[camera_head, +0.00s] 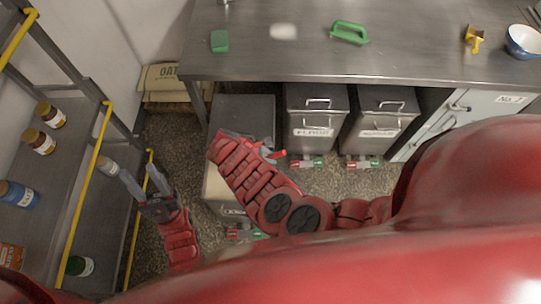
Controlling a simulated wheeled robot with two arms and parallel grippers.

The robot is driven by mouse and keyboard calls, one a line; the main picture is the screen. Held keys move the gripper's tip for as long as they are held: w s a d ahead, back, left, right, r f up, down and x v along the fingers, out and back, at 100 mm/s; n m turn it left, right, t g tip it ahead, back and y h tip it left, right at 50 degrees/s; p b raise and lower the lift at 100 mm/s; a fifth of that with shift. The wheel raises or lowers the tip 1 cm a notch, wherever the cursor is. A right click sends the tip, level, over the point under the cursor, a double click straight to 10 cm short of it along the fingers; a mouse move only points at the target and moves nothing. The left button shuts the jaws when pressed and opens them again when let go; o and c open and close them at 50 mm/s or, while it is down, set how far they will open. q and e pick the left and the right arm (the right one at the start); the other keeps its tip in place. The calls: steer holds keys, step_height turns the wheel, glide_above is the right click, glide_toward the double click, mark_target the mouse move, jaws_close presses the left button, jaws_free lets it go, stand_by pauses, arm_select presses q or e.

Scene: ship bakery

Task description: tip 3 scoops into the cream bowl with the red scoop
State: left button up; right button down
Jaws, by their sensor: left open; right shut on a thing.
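A small red piece, which looks like part of the red scoop (277,154), shows at the end of my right arm. My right gripper (266,151) is shut on it, above an open bin (213,188) with pale contents. The forearm hides most of the grip and part of the bin. My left gripper (141,177) is open and empty, beside the shelf rack on the left. A bowl (523,41), blue outside and pale inside, stands at the counter's right end. I cannot tell whether it is the cream bowl; no other bowl shows.
A steel counter (400,62) runs across the back, holding a green-handled tool (349,32), a green block (219,41) and a yellow scoop (474,39). Two lidded bins (317,105) stand beneath it. A shelf (60,165) with jars is on the left. Sacks (163,83) lie behind.

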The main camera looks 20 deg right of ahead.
steer(key=shift+a+f+b, duration=0.25)
steer(key=shift+f+b, duration=0.9)
steer(key=shift+b, duration=0.1)
steer(key=w+a+f+y+b, duration=0.1)
steer(key=w+a+f+b, duration=0.2)
steer(key=a+f+b, duration=0.8)
steer(key=d+r+y+p, duration=0.1)
steer(key=d+p, duration=0.1)
steer(key=p, duration=0.1)
steer(key=s+d+r+t+y+p, duration=0.1)
steer(key=d+p, duration=0.1)
steer(key=p, duration=0.2)
steer(key=d+r+y+p, duration=0.1)
steer(key=d+y+p, duration=0.1)
steer(key=p, duration=0.1)
steer(key=shift+s+d+r+m+t, duration=0.1)
steer(key=shift+s+d+m+t, duration=0.1)
steer(key=shift+m+t, duration=0.1)
steer(key=shift+y, duration=0.4)
steer(key=d+r+p, duration=0.1)
steer(key=p, duration=0.1)
steer(key=d+r+p, duration=0.1)
steer(key=r+p, duration=0.1)
steer(key=s+d+r+p, duration=0.1)
steer(key=r+p, duration=0.1)
steer(key=p, duration=0.1)
steer(key=shift+r, duration=0.1)
